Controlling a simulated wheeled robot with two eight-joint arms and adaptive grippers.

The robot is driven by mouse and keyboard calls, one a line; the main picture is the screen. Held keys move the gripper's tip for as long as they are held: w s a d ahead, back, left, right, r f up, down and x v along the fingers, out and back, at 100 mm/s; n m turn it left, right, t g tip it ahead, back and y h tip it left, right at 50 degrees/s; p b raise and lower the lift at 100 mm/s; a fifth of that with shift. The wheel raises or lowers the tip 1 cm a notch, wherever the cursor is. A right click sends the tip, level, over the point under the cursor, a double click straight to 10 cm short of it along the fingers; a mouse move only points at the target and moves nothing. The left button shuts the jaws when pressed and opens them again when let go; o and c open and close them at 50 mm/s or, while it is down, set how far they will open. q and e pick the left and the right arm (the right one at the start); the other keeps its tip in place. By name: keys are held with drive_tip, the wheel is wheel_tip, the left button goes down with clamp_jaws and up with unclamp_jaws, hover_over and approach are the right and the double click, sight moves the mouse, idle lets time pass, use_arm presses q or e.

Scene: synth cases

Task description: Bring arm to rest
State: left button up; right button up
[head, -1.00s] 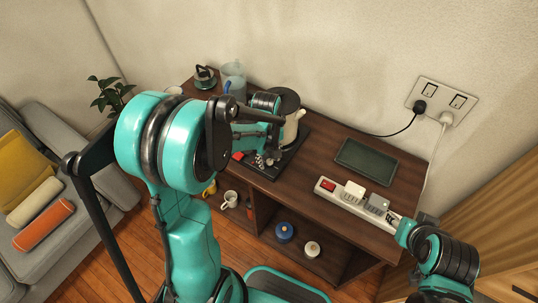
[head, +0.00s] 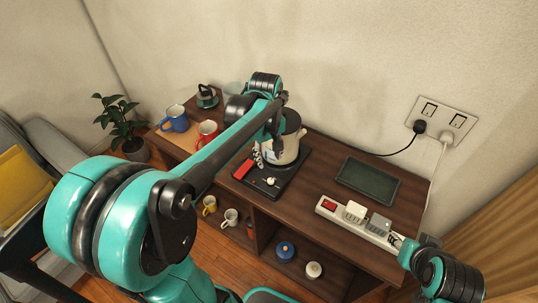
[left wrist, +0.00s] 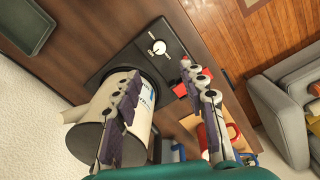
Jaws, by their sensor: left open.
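My left gripper (head: 263,160) is open beside the cream pot (head: 284,150) on the cabinet top. The pot has a dark lid and stands on a black hot plate (head: 284,186) with a pale knob and a red patch at its front. In the left wrist view the two fingers of my left gripper (left wrist: 160,75) are spread, with the pot (left wrist: 143,103) showing between them; I cannot tell if they touch it. The hot plate (left wrist: 135,57) has a white knob beside the word ON. My right arm comes in at the lower right; its gripper (head: 398,243) is small and partly hidden near the power strip.
A power strip (head: 328,206) with plugs lies at the right of the wooden cabinet, below a dark tray (head: 367,180). A blue mug (head: 175,120) and a red mug (head: 207,131) stand at the left. Lower shelves hold mugs and pots. A wall socket (head: 441,119) is behind.

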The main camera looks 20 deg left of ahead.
idle(0.3)
use_arm(q)
drive_tip(key=s+d+r+m+t, duration=0.1)
drive_tip(key=s+d+m+t, duration=0.4)
drive_tip(key=s+m, duration=0.6)
drive_tip(key=shift+s+d+r+t, duration=0.15)
drive_tip(key=shift+s+t, duration=0.1)
drive_tip(key=shift+t, duration=0.65)
